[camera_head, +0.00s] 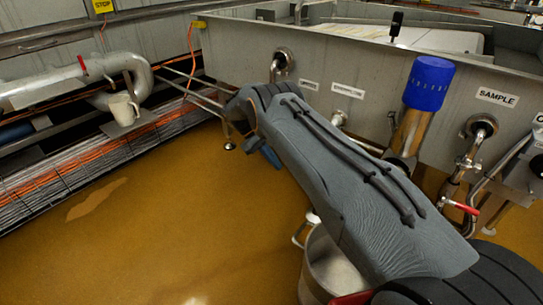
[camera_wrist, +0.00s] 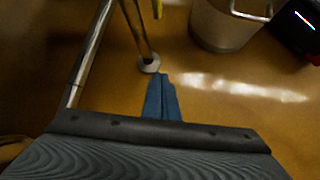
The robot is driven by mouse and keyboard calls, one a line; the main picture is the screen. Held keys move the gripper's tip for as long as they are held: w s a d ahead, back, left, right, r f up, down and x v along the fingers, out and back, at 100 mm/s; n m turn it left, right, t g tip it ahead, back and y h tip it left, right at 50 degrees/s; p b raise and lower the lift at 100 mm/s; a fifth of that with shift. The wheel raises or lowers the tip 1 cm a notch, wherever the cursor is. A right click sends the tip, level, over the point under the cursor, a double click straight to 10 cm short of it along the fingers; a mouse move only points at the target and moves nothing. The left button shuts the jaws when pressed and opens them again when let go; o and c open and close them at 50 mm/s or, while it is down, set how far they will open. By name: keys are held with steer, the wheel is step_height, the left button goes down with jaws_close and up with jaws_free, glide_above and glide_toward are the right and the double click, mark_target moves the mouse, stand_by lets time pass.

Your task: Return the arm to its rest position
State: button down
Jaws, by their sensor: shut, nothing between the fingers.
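My arm stretches across the head view from the lower right toward the vat wall. My gripper (camera_wrist: 163,80) shows in the wrist view as two blue fingers pressed together, with nothing between them. It points down over the brown floor, close to a metal leg with a round foot (camera_wrist: 148,65). In the head view a small blue part of my gripper (camera_head: 270,156) shows below the far end of the arm; the rest is hidden behind the arm.
A steel bucket (camera_head: 330,265) stands on the floor under my arm and shows in the wrist view (camera_wrist: 222,25). The steel vat wall (camera_head: 345,65) carries pipes, a blue-capped cylinder (camera_head: 428,84) and a red-handled valve (camera_head: 462,207). A cable rack lines the left. Floor at lower left is clear.

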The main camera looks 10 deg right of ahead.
steer(key=s+a+r+t+y, duration=0.1)
steer(key=s+a+r+y, duration=0.1)
steer(key=s+a+r, duration=0.7)
steer(key=s+a+r+t+y, duration=0.2)
steer(key=s+a+r, duration=0.4)
steer(key=a+r, duration=0.65)
steer(key=s+r+m+y, duration=0.1)
steer(key=s+r, duration=0.4)
steer(key=s, duration=0.4)
steer(key=s+r+m+y, duration=0.1)
steer(key=s+r+y, duration=0.1)
steer(key=s+r, duration=0.5)
steer(key=s+d+f+t+y, duration=0.1)
steer(key=s+d+f+y, duration=0.15)
steer(key=s, duration=1.55)
steer(key=d+r+m+h+p, duration=0.1)
steer(key=d+r+m+p, duration=0.2)
steer(key=d+r+p, duration=0.7)
steer(key=d+r+m+h+p, duration=0.1)
steer(key=d+r+m+p, duration=0.2)
steer(key=d+r+p, duration=0.7)
step_height(320, 180, up, 6)
steer(key=p, duration=1.4)
steer(key=shift+d+f+m+h, duration=0.25)
steer(key=shift+d+m+h, duration=0.1)
steer(key=shift+d+m, duration=0.05)
